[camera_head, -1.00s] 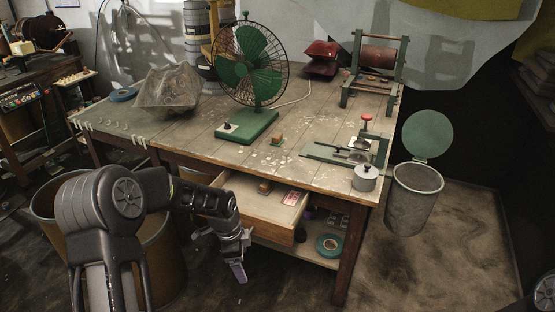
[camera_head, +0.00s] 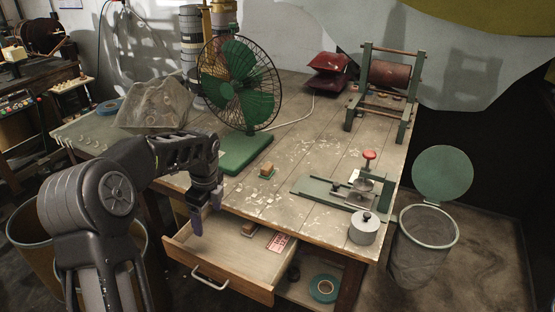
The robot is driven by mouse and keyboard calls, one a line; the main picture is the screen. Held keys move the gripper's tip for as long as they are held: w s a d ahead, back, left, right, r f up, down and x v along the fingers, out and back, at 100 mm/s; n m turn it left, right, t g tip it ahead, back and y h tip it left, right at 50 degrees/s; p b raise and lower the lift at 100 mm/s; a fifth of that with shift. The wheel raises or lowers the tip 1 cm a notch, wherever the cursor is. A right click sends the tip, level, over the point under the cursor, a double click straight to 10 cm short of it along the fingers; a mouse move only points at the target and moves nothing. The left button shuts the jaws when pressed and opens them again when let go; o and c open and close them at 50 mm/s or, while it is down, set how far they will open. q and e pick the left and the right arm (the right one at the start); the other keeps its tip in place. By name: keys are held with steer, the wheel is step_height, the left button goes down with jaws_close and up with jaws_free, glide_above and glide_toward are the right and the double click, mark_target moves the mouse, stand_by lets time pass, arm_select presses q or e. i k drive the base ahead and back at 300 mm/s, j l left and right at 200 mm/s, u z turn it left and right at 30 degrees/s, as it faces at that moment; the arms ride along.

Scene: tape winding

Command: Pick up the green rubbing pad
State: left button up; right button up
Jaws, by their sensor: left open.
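A small block with a brown top and a green underside (camera_head: 267,170), which looks like the green rubbing pad, lies on the wooden table near its front edge, right of the fan's green base. My left gripper (camera_head: 196,220) is open and empty. It points down at the table's front edge, left of and nearer than the pad, by the open drawer's left side. The gap between its fingers is hard to see from here. My right gripper is not in view.
The open drawer (camera_head: 225,262) juts out below the table, with a brown block and a red-and-white card inside. The green fan (camera_head: 240,85) stands behind the pad. A green metal fixture (camera_head: 325,190) and a lidded pot (camera_head: 364,228) stand to the right. Bare tabletop surrounds the pad.

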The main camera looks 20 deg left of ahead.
mark_target(267, 171)
steer(key=i+l, duration=0.1)
steer(key=i, duration=1.1)
